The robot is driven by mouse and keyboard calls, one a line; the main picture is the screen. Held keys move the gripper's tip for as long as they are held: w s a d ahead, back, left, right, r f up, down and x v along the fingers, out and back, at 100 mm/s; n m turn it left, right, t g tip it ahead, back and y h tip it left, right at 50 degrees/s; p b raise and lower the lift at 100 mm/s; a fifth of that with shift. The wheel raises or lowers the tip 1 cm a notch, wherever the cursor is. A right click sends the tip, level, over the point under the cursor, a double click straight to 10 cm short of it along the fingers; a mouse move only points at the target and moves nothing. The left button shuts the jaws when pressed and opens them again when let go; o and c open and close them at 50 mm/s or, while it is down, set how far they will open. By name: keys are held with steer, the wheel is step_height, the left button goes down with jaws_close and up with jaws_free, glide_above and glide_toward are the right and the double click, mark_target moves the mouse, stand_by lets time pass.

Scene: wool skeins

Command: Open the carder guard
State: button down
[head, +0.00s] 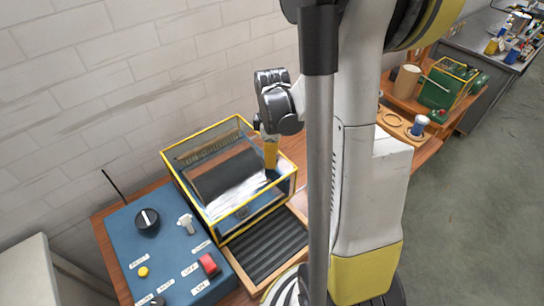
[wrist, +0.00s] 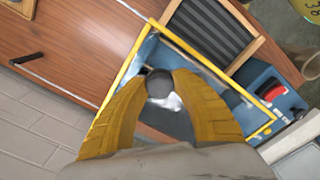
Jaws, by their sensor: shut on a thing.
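The carder guard (head: 200,206) is a clear box with yellow edges over the blue carder at the left in the head view. A dark roller (head: 222,173) and pale wool (head: 228,196) show through it. In the wrist view its yellow frame (wrist: 190,48) runs beyond the fingers. My gripper (head: 270,165) reaches down at the guard's right side, yellow fingers pointing down. In the wrist view my gripper (wrist: 160,85) is shut around a dark round knob (wrist: 160,80). The fingers hide the knob in the head view. I cannot tell whether the guard is lifted.
A blue control panel (head: 150,235) with a black dial, a yellow button and a red switch (head: 208,265) stands in front of the guard. A black ribbed belt (head: 262,246) in a wooden frame lies beside it. A white wall (head: 100,90) is close behind.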

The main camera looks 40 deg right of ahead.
steer(key=s+d+b, duration=0.1)
steer(key=d+b, duration=0.1)
steer(key=d, duration=2.3)
steer(key=shift+s+b, duration=0.25)
steer(key=shift+b, duration=0.1)
steer(key=c, duration=1)
jaws_free()
steer(key=shift+o, duration=0.2)
steer(key=shift+r, duration=0.1)
step_height(320, 180, up, 12)
